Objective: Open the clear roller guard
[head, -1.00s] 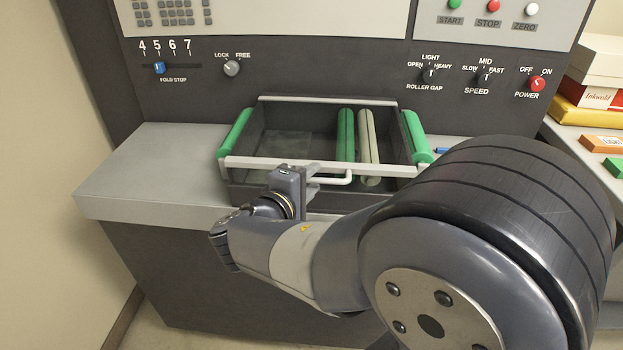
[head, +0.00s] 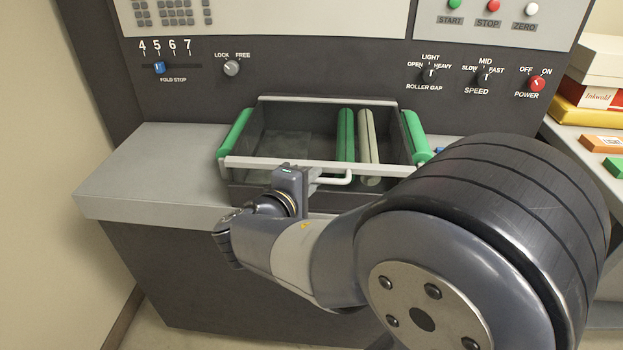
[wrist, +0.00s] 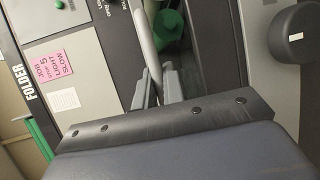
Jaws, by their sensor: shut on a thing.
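The clear roller guard (head: 290,145) lies over the roller bay in the head view, framed by a pale bar along its front (head: 250,162). A white handle (head: 337,181) sticks out from the front bar. My gripper (head: 316,178) is at the left part of this handle, shut on it. In the wrist view, my gripper's fingers (wrist: 155,88) close around a pale bar (wrist: 143,38). The exact contact is partly hidden by my wrist. Under the guard, a green roller (head: 345,135) and a cream roller (head: 368,140) show.
Green end pieces (head: 235,133) flank the bay. The panel behind carries the roller gap knob (head: 430,76), speed knob (head: 485,79) and red power knob (head: 537,84). Boxes (head: 597,90) stand at right. The grey ledge (head: 150,175) at left is clear.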

